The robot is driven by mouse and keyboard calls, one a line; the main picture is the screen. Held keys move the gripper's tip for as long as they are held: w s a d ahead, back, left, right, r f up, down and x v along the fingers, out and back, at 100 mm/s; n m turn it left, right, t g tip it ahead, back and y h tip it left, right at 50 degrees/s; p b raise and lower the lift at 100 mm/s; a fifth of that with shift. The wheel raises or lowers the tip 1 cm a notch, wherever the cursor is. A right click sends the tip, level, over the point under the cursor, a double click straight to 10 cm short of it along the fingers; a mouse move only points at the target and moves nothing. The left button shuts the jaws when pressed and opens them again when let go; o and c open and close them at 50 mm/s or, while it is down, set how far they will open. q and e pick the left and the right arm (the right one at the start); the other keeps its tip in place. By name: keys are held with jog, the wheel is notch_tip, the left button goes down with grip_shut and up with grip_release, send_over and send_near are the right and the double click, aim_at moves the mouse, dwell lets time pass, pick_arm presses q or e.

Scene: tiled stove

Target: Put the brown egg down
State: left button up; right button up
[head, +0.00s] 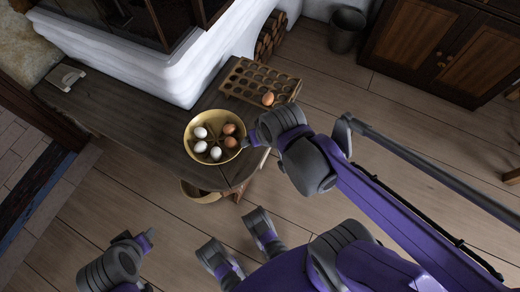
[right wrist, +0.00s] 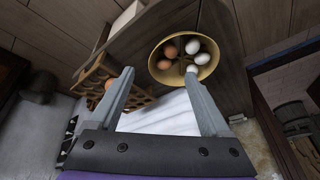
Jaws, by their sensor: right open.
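One brown egg (head: 268,99) sits at the near right edge of the wooden egg tray (head: 236,90). In the right wrist view this egg (right wrist: 108,84) is partly hidden by a finger. A yellow bowl (head: 188,150) holds two other brown eggs (head: 230,141) and several white eggs (head: 200,132). My right gripper (head: 252,138) is beside the bowl's right rim in the head view. In the right wrist view its fingers (right wrist: 158,80) are wide apart with nothing between them. My left gripper (head: 146,239) is low at the left, away from the eggs; its opening is unclear.
The bowl and tray stand on a dark wooden bench (head: 120,112) along the white stove (head: 130,55). A dark bucket (head: 345,30) stands on the floor near a wooden cabinet (head: 440,45).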

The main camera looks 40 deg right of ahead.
jog(key=s+a+n, duration=0.2)
jog(key=s, duration=0.1)
jog(key=s+f+n, duration=0.1)
jog(key=shift+s+a, duration=0.3)
jog(key=shift+a, duration=0.1)
pick_arm(q)
notch_tip(320, 180, up, 18)
jog(key=w+p, duration=0.2)
jog(key=p, duration=1.4)
jog(key=shift+t, duration=0.4)
pick_arm(e)
notch_tip(320, 180, up, 18)
jog(key=w, duration=0.2)
jog(key=shift+t, duration=0.4)
pick_arm(q)
jog(key=shift+f, duration=0.1)
pick_arm(e)
jog(key=shift+f, duration=0.1)
pick_arm(q)
jog(key=shift+d, duration=0.15)
pick_arm(e)
jog(key=shift+d, duration=0.1)
